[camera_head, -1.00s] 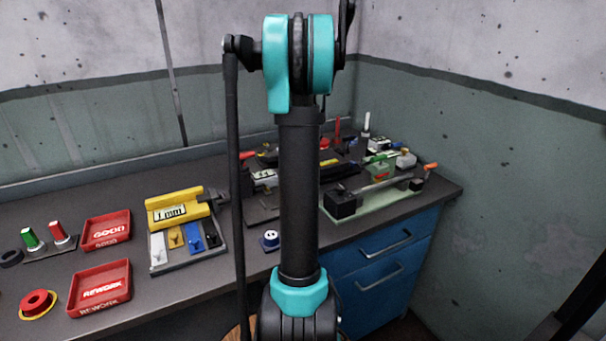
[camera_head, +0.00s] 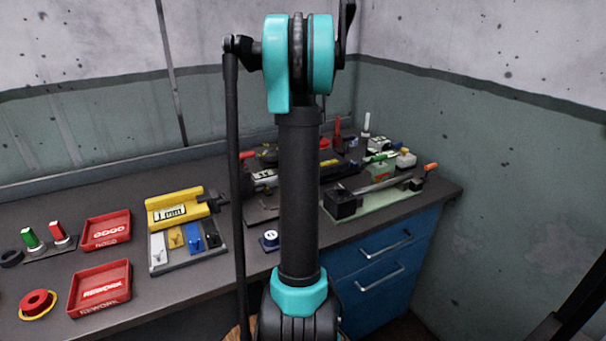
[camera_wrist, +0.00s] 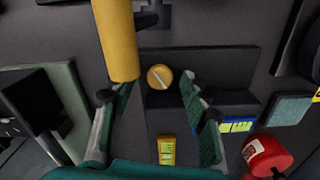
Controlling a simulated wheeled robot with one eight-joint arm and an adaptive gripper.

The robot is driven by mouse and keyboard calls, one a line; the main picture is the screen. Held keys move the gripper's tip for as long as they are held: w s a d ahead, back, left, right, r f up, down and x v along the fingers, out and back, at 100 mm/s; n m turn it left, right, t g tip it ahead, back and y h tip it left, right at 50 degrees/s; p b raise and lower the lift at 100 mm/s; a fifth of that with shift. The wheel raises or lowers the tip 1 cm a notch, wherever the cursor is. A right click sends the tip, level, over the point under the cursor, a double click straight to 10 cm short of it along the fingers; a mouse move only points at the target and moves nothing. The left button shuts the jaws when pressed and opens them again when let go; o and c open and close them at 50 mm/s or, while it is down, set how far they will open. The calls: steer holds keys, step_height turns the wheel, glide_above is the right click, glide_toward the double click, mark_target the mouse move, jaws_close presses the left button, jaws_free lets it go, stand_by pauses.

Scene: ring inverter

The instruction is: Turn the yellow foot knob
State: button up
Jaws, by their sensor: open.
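The yellow foot knob (camera_wrist: 160,77) shows in the wrist view as a small round disc with a pale line running diagonally across its face. It sits at the edge of a dark block (camera_wrist: 205,75). My gripper (camera_wrist: 157,91) is open, with one green-padded finger on each side of the knob in the picture. I see a gap between the knob and each finger; whether the fingertips are level with it in height I cannot tell. In the head view my arm hides the gripper, and I cannot make out the knob.
In the wrist view, a thick yellow bar (camera_wrist: 115,40) lies close to the left finger. A red cylinder (camera_wrist: 267,154) stands at lower right, and a small yellow labelled piece (camera_wrist: 166,150) lies below the knob.

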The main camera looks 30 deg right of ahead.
step_height(320, 180, up, 12)
stand_by(0.5)
steer(key=shift+s, duration=0.1)
stand_by(0.4)
